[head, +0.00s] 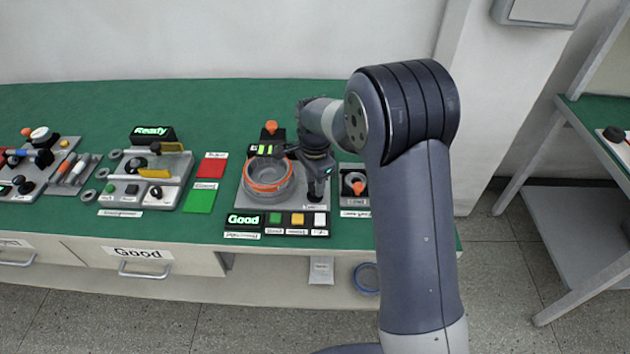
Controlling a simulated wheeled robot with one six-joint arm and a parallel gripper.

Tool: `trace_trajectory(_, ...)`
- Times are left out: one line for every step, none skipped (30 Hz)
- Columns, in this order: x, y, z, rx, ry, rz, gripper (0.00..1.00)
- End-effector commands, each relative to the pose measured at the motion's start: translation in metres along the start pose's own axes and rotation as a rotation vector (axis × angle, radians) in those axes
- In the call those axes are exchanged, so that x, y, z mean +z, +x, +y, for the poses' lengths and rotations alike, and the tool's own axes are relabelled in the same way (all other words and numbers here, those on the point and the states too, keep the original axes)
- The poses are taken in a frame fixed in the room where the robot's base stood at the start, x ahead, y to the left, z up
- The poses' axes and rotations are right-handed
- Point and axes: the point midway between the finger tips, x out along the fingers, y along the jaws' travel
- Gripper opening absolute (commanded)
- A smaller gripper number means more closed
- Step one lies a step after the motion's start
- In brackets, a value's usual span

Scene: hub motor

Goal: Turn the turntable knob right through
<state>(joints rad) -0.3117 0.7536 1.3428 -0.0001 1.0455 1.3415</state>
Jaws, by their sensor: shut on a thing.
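The turntable station has a grey plate (245,203) carrying a round grey turntable with an orange ring (268,187) on it. My gripper (316,193) points down at the right side of this plate, just right of the ring. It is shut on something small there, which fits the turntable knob. The knob itself is hidden by the gripper, so its angle cannot be told. A lit "Good" display (244,219) stands at the front left of the station.
Green, yellow and white buttons (298,219) sit in front of the plate. A small box with an orange part (355,184) stands close on the right. Red (211,165) and green (200,200) pads and a "Ready" fixture (152,134) lie left. The green bench behind is clear.

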Motion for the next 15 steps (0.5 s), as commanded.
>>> trace_trajectory(-0.0002, -0.0010, -0.0008, -0.003, 0.000, 0.001, 0.33)
trace_trajectory(-0.0002, -0.0010, -0.0007, -0.003, 0.000, 0.001, 0.35)
trace_trajectory(-0.0002, -0.0009, -0.0007, -0.003, 0.000, 0.001, 0.39)
trace_trajectory(-0.0002, -0.0008, -0.0006, -0.002, -0.001, 0.001, 0.41)
trace_trajectory(-0.0002, -0.0008, -0.0006, -0.002, -0.001, 0.001, 0.44)
trace_trajectory(-0.0001, -0.0007, -0.0005, -0.002, -0.001, 0.001, 0.47)
trace_trajectory(-0.0001, -0.0006, -0.0005, -0.002, -0.001, 0.000, 0.49)
trace_trajectory(-0.0001, -0.0005, -0.0004, -0.002, -0.001, 0.000, 0.52)
trace_trajectory(-0.0001, -0.0005, -0.0003, -0.001, -0.001, 0.000, 0.54)
trace_trajectory(-0.0001, -0.0004, -0.0003, -0.001, -0.001, 0.000, 0.54)
trace_trajectory(-0.0001, -0.0004, -0.0003, -0.001, -0.001, 0.000, 0.54)
trace_trajectory(-0.0001, -0.0003, -0.0002, -0.001, -0.001, 0.000, 0.54)
trace_trajectory(0.0000, -0.0003, -0.0002, -0.001, -0.001, 0.000, 0.54)
trace_trajectory(0.0000, -0.0002, -0.0002, -0.001, -0.001, 0.000, 0.54)
trace_trajectory(0.0000, -0.0006, -0.0002, -0.001, -0.001, 0.000, 0.54)
